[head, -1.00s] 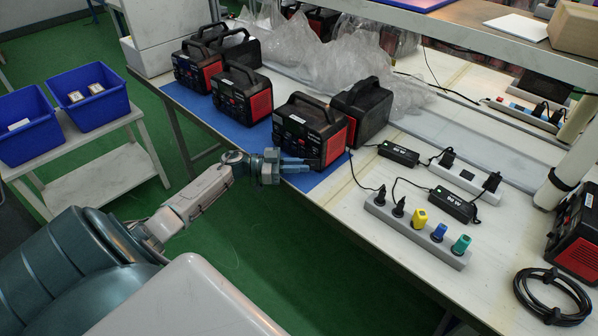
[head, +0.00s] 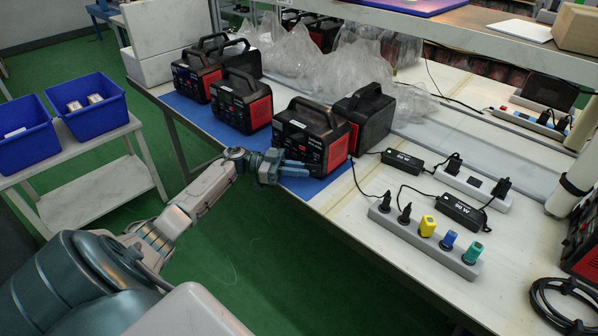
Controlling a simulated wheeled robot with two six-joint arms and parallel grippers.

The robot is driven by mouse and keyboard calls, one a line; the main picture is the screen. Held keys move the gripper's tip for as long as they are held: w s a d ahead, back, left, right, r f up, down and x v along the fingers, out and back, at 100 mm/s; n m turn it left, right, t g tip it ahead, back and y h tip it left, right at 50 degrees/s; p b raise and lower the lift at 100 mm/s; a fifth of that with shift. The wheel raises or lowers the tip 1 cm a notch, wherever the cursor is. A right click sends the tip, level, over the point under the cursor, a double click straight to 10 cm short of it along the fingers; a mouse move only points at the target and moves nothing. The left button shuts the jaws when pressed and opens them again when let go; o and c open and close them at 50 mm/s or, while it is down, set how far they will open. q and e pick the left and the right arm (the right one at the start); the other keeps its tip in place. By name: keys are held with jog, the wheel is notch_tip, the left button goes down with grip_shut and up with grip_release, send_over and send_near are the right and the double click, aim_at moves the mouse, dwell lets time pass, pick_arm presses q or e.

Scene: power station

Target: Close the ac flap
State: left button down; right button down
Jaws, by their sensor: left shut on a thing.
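Several black-and-red power stations stand on the blue mat (head: 215,122) along the bench. The nearest power station (head: 311,136) has its front panel towards me. My left gripper (head: 290,168) is at the lower front of this power station, its fingers pointing right at the panel's lower edge. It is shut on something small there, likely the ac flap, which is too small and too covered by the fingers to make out. My right gripper is not in view.
A grey power strip (head: 424,238) with coloured plugs and two black adapters (head: 402,160) lie right of the mat. Clear plastic bags (head: 330,60) lie behind the stations. Blue bins (head: 88,103) stand on a side table at left. Green floor is free before the bench.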

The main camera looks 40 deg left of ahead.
pick_arm(q)
jog(key=shift+s+d+f, duration=0.1)
jog(key=shift+f, duration=0.05)
jog(key=c, duration=1.5)
grip_release()
